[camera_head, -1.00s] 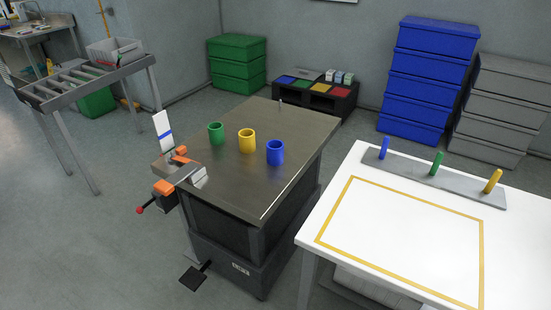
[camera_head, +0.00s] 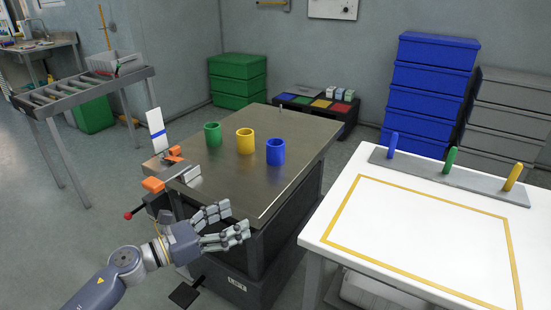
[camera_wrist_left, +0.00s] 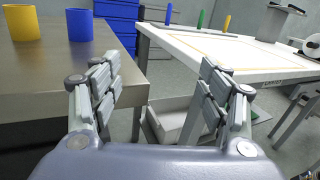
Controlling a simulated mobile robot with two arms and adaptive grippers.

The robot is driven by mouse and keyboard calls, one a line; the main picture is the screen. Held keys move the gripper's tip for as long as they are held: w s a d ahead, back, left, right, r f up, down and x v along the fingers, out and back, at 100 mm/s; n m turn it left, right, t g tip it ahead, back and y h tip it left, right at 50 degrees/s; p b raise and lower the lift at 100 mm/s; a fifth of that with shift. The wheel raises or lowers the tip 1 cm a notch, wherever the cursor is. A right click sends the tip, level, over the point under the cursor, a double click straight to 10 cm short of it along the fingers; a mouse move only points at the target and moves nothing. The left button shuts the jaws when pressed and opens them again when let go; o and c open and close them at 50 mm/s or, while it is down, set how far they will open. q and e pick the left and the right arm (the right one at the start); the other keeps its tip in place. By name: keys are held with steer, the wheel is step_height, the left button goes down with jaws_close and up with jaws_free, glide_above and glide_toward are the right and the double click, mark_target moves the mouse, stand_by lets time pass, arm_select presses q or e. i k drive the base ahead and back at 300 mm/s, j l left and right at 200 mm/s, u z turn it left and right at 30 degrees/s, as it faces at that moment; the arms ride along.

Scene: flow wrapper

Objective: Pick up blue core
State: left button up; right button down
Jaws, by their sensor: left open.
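The blue core (camera_head: 276,152) is a hollow blue cylinder standing upright near the right edge of the metal table (camera_head: 305,135). It also shows at the upper left of the left wrist view (camera_wrist_left: 80,25). The yellow core (camera_head: 245,142) and the green core (camera_head: 212,135) stand to its left in a row; the yellow one shows in the left wrist view (camera_wrist_left: 21,22). My left gripper (camera_head: 235,222) is open and empty, in front of the table's near edge and apart from the blue core. It shows in the left wrist view too (camera_wrist_left: 163,85). My right gripper is out of view.
An orange clamp device (camera_head: 168,165) sits at the table's left corner. A white table (camera_head: 345,225) with a yellow outline stands on the right, holding blue, green and yellow pegs on a grey bar (camera_head: 475,185). A gap separates the two tables. Stacked bins stand behind.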

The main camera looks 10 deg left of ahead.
mark_target(276, 152)
steer(key=i, duration=1)
